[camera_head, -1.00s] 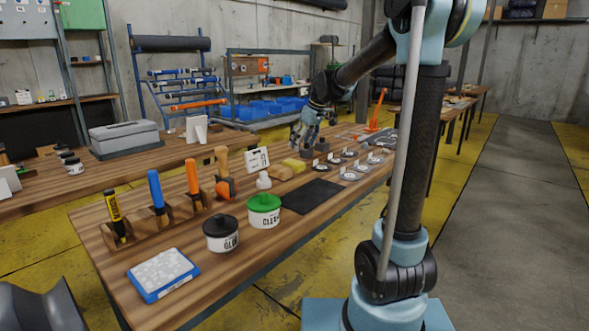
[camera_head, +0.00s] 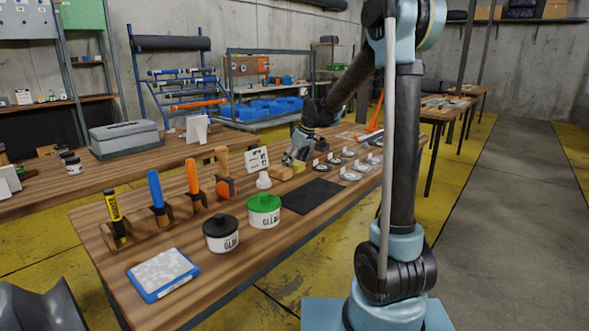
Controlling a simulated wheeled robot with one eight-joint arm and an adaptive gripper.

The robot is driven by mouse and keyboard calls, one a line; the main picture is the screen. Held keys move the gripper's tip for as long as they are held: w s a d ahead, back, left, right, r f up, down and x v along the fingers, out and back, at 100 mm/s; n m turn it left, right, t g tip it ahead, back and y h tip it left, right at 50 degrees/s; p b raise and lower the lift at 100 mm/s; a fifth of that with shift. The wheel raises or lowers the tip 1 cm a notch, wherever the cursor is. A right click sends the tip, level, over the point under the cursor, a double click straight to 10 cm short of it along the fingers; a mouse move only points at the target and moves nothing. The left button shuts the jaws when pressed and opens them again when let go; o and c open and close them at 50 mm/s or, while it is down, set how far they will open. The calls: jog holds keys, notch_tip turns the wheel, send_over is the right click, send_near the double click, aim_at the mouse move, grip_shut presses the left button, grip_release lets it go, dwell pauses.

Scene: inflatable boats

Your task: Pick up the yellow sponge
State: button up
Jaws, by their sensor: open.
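The yellow sponge (camera_head: 299,168) lies on the near wooden workbench, beyond a dark mat. Only a small part of it shows, because my gripper (camera_head: 294,160) covers the rest. My gripper points down with its fingers open, low over the bench at the sponge. I cannot tell whether the fingers touch the sponge or stand on both sides of it.
A tan block (camera_head: 281,173) lies just left of the sponge. Small round valve parts (camera_head: 350,174) are to the right. A white bottle (camera_head: 264,181), a green-lidded tub (camera_head: 264,210) and a dark-lidded tub (camera_head: 221,233) stand nearer. The dark mat (camera_head: 311,196) is bare.

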aim_at(295, 162)
jog(key=c, duration=1)
jog(key=shift+c, duration=0.2)
jog(key=shift+r, duration=0.15)
notch_tip(295, 162, up, 10)
